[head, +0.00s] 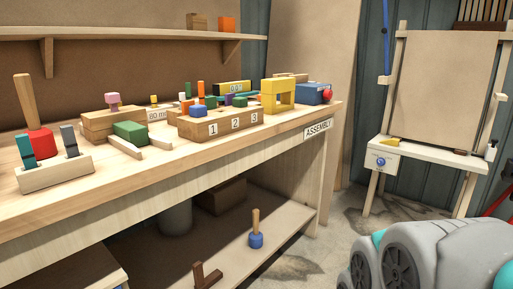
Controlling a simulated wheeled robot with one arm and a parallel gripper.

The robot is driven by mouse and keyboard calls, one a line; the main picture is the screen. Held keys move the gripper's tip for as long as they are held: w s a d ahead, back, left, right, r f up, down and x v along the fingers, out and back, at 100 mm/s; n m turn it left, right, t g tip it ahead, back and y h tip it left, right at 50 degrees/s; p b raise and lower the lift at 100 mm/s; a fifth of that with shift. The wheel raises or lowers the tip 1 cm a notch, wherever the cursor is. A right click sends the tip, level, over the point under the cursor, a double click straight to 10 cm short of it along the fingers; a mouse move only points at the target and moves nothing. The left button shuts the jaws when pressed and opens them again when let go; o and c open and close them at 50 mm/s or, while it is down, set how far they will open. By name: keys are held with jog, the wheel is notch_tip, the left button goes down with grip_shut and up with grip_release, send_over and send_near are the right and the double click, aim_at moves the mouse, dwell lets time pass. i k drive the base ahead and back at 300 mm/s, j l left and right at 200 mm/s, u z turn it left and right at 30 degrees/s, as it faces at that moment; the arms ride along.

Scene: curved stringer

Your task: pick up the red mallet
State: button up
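The red mallet (39,142) stands on the workbench at the far left of the head view. Its red block head is down on the bench and its light wooden handle points up, tilted slightly left. A wooden block (55,174) with teal and dark grey pegs stands just in front and hides the lower part of the head. My gripper is not in view. Grey rounded parts at the lower right look like my own arm, apart from the mallet.
The workbench (150,185) also carries a green block (130,131), a numbered wooden block (222,124) and a yellow frame (278,95). A wall shelf (120,35) hangs above. A blue-headed mallet (256,240) stands on the lower shelf. Floor is open right of the bench.

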aim_at(43, 140)
jog(key=u, duration=1.65)
